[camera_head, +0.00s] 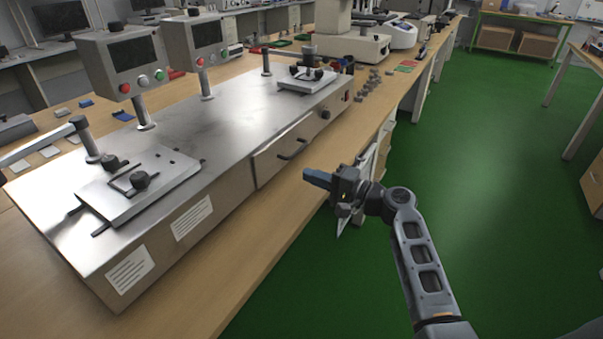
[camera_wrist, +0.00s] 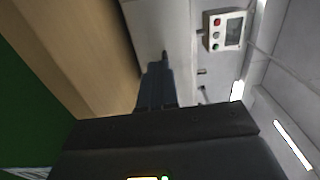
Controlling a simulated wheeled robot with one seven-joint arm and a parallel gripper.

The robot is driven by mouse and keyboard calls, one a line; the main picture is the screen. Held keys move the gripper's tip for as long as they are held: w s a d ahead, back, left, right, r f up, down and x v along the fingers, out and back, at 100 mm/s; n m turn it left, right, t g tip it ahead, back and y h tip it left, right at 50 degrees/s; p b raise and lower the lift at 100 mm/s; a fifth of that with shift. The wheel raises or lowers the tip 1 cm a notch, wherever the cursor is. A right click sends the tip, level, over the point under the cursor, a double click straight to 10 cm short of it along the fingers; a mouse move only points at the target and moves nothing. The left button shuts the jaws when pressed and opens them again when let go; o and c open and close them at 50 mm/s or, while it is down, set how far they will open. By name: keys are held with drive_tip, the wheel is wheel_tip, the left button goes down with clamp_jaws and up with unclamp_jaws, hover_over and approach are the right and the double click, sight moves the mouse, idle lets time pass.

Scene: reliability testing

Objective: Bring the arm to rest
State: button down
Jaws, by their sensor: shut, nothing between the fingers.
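My gripper (camera_head: 318,178) is in the middle of the head view, over the front edge of the wooden bench (camera_head: 262,262). Its blue-grey fingers point left, toward the front of the steel test machine (camera_head: 225,140). The fingers are shut with nothing between them. My arm reaches up from the lower right, over the green floor. In the wrist view the shut fingers (camera_wrist: 155,85) point up the picture, toward the machine's pale front. I see no contact between the gripper and the machine, though the exact gap is hard to tell.
The machine has a drawer handle (camera_head: 292,150), two control boxes on posts (camera_head: 122,62) and a clamp plate (camera_head: 140,185). Small grey parts (camera_head: 372,82) lie farther along the bench. The green floor (camera_head: 480,190) on the right is clear. Another table (camera_head: 585,55) stands at far right.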

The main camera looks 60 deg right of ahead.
drive_tip(key=s, duration=0.4)
drive_tip(key=shift+s+d, duration=0.2)
drive_tip(key=shift+s, duration=0.15)
drive_tip(key=s+a+f+n+g+h, duration=0.1)
drive_tip(key=s+a+f+g, duration=0.1)
drive_tip(key=s+a+f, duration=0.3)
drive_tip(key=s+a+f+n+g+h+p, duration=0.1)
drive_tip(key=s+a+f+n+g, duration=0.15)
drive_tip(key=a, duration=0.45)
drive_tip(key=s+a+f+n+g+h, duration=0.1)
drive_tip(key=s+a+f, duration=0.25)
drive_tip(key=a, duration=0.35)
drive_tip(key=s+a+r+n+t, duration=0.1)
drive_tip(key=s+a+r+n, duration=0.4)
drive_tip(key=s+r, duration=0.3)
drive_tip(key=s+a+r+n+t+y+p, duration=0.1)
drive_tip(key=s+a+r+n, duration=0.5)
drive_tip(key=s+r, duration=0.3)
drive_tip(key=shift+s+a+r+n, duration=0.15)
drive_tip(key=shift+a+r+n, duration=0.05)
drive_tip(key=shift+r+n, duration=0.65)
